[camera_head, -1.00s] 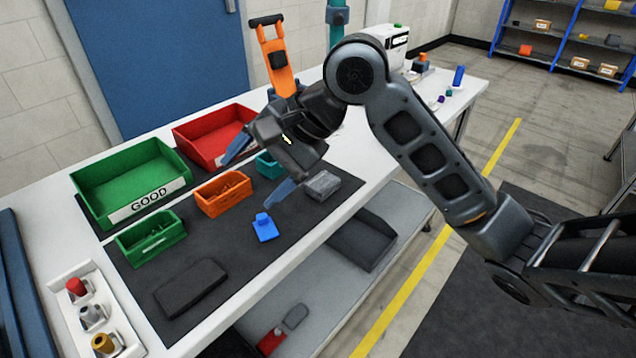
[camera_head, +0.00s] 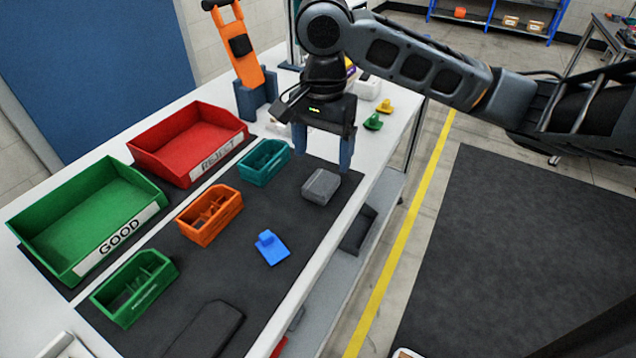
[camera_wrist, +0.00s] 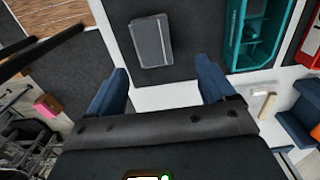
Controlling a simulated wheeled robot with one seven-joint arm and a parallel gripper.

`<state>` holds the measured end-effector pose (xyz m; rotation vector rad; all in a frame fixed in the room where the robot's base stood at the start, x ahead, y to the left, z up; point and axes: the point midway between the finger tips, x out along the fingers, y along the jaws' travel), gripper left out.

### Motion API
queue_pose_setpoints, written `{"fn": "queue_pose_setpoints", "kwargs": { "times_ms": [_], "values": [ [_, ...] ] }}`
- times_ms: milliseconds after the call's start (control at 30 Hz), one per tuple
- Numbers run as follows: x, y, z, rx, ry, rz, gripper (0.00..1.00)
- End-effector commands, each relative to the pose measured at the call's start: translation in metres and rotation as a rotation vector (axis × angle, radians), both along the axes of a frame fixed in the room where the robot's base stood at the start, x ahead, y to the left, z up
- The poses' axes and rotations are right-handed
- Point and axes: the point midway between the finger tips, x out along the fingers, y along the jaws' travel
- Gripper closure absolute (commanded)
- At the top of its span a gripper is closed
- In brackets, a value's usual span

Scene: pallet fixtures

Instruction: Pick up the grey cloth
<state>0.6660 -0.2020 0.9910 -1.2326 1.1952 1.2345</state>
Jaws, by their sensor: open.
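The grey cloth (camera_head: 321,186) is a folded grey block lying on the dark mat (camera_head: 283,215) near the table's front edge. In the wrist view the cloth (camera_wrist: 151,41) lies beyond the fingertips, a little left of the middle between them. My gripper (camera_head: 323,152) is open and empty, pointing down above the table, just behind the cloth. Its two blue fingers also show in the wrist view (camera_wrist: 163,84), apart from the cloth.
A teal bin (camera_head: 264,163) stands left of the cloth, with an orange bin (camera_head: 210,215), a green bin (camera_head: 133,289), a red REJECT tray (camera_head: 160,157) and a green GOOD tray (camera_head: 60,215) beyond. A blue part (camera_head: 272,250) lies in front. An orange tool (camera_head: 240,50) stands behind.

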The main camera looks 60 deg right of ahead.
Motion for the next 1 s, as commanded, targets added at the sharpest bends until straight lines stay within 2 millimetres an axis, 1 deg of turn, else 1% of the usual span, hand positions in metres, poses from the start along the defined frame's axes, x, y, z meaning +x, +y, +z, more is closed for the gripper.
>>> {"fn": "queue_pose_setpoints", "kwargs": {
  "times_ms": [233, 333, 467, 667, 1000],
  "values": [
    [-0.008, -0.002, -0.031, 0.0, 0.001, -0.001, 0.17],
    [-0.007, -0.001, -0.043, 0.0, 0.0, -0.001, 0.17],
    [-0.007, -0.001, -0.05, 0.001, -0.002, 0.001, 0.17],
    [-0.007, -0.001, -0.05, 0.001, -0.003, 0.001, 0.17],
    [-0.007, -0.001, -0.05, 0.001, -0.002, 0.002, 0.5]
  ]
}}
